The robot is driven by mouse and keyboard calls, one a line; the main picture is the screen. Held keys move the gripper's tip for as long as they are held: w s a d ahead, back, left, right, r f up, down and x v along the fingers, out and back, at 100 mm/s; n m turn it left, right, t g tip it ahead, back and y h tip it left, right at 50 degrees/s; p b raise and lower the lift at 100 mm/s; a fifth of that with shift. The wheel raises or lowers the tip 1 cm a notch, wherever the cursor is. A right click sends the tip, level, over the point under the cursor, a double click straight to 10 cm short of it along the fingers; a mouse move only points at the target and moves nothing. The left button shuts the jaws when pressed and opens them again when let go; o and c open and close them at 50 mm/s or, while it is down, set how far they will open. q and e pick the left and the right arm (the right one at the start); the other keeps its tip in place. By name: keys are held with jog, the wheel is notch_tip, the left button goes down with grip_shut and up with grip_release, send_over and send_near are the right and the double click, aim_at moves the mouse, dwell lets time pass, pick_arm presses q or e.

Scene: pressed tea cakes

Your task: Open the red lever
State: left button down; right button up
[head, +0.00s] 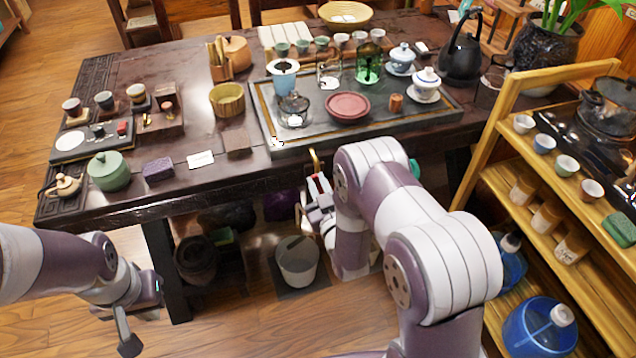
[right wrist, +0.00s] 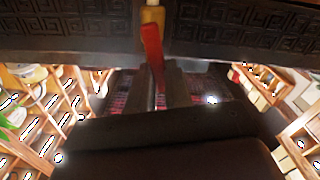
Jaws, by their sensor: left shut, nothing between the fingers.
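The red lever (right wrist: 152,45) hangs from a yellow brass fitting (right wrist: 152,14) at the table edge in the right wrist view. Its lower end lies between the two dark fingers of my right gripper (right wrist: 158,90), which look shut on it; the exact contact is partly hidden. In the head view the right gripper (head: 318,192) is at the table's front edge, below the brass fitting (head: 314,158), with a bit of red showing at its fingers. My left gripper (head: 129,342) is shut and empty, low over the floor at the left.
The dark carved table (head: 215,160) holds a tea tray (head: 275,146) and teaware. A grey bucket (head: 297,268) stands on the floor below the right gripper. A wooden shelf (head: 492,185) with cups stands close on the right. Open floor lies at lower left.

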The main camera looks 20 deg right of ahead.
grip_shut()
jog(key=d+m, duration=0.1)
jog(key=m, duration=0.2)
jog(key=shift+d, duration=0.15)
jog(key=o, duration=0.6)
grip_release()
